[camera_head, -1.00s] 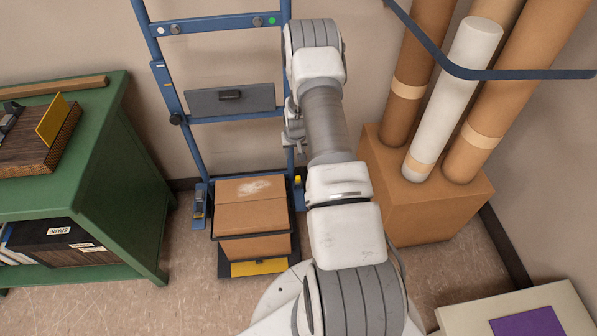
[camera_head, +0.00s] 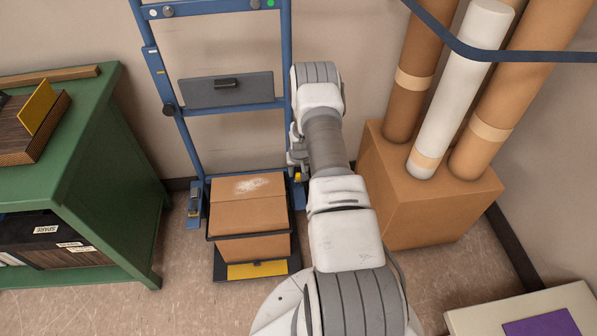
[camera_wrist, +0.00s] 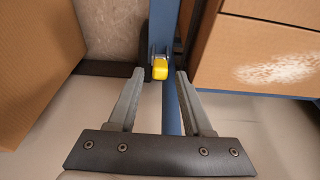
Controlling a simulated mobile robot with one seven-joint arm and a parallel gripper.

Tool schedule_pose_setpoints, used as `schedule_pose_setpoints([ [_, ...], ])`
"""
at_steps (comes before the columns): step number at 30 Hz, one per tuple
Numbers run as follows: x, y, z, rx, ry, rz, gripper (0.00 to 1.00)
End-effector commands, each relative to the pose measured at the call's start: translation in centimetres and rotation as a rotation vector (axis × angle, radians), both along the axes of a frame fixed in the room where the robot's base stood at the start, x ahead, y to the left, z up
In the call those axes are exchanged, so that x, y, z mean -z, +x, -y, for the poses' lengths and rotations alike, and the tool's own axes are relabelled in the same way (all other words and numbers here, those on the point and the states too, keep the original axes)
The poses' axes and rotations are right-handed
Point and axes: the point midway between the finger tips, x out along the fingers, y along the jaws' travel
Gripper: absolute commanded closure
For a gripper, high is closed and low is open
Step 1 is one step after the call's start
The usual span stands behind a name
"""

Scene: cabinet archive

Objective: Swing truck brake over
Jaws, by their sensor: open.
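A blue hand truck (camera_head: 167,110) stands upright against the back wall with a cardboard box on its base. A yellow brake piece (camera_wrist: 160,72) shows between and just beyond my fingertips in the wrist view, at the lower end of a blue upright. In the head view the yellow piece (camera_head: 298,177) is small and partly hidden by my arm, at the truck's right side. My gripper (camera_wrist: 157,80) is open, its two grey fingers on either side of the blue upright, with nothing held. In the head view my gripper (camera_head: 297,158) is small beside the right upright.
The cardboard box (camera_head: 249,215) sits on the truck's base. A large carton (camera_head: 430,205) holding several tubes stands to the right. A green shelf unit (camera_head: 85,170) stands at the left. Bare floor (camera_head: 190,255) lies between the shelf and the truck.

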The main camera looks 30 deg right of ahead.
Motion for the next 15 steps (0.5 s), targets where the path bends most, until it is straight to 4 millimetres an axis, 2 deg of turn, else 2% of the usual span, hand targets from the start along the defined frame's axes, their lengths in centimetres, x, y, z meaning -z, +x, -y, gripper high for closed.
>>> schedule_pose_setpoints([
  [1, 1.1, 0.13, 0.06, 0.0, 0.0, 0.0, 0.5],
  [4, 0.54, 0.19, 0.09, 0.0, 0.0, 0.001, 0.5],
  [15, 1.24, 0.3, 0.15, 0.0, 0.0, 0.001, 0.5],
])
